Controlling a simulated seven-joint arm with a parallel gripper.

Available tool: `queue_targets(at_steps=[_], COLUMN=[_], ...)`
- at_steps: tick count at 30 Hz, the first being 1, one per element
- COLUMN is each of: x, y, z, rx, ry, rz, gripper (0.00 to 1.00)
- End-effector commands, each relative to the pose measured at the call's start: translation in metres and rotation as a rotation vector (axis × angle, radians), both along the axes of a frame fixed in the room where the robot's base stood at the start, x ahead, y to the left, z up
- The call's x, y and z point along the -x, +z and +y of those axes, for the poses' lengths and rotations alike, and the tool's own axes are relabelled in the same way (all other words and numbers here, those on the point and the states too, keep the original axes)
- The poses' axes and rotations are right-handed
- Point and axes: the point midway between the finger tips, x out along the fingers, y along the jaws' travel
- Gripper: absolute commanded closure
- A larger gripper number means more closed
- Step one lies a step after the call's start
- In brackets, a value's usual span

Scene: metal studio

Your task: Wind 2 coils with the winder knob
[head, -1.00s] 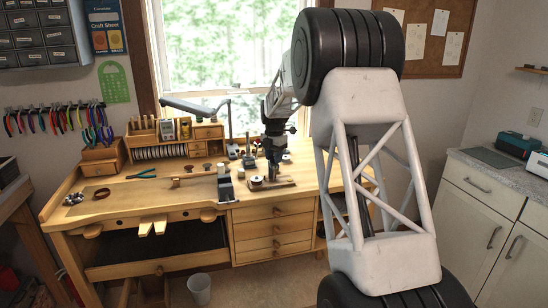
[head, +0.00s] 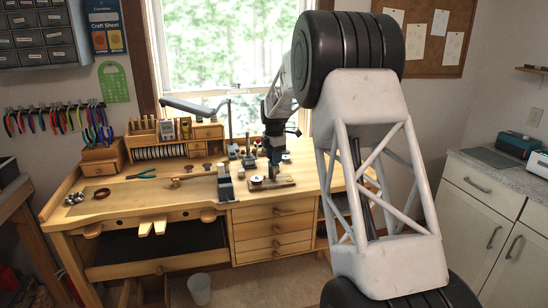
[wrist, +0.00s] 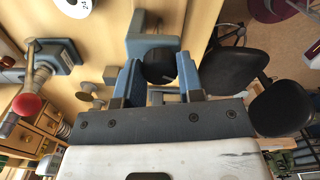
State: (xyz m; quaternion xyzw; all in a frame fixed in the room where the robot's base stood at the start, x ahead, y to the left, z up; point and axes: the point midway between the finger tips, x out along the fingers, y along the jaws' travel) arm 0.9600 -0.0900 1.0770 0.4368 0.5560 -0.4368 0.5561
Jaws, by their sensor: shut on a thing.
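My gripper (wrist: 160,80) is shut on the black round winder knob (wrist: 154,63), which sits between its two blue fingers in the wrist view. A blue-grey block (wrist: 153,28) lies just beyond the knob, at its upper edge. In the head view my gripper (head: 274,174) reaches down onto the winder at the right part of the workbench. The head view is too small to show the knob or count the coil turns.
A grey metal block (head: 225,187) stands close on the left of the winder. A red-knobbed tool (wrist: 27,104) is left of my gripper in the wrist view. Pliers (head: 141,174) lie further left. A wooden organiser (head: 170,142) stands at the back.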

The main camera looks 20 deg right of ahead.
Motion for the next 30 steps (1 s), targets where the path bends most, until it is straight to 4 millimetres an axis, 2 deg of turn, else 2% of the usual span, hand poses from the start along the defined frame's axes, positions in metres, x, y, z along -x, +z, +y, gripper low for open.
queue_targets(at_steps=[30], x=[0.0002], y=[-0.0001], z=[0.0001], rx=[0.000], ry=[-0.963], rz=[0.000], gripper=[0.89])
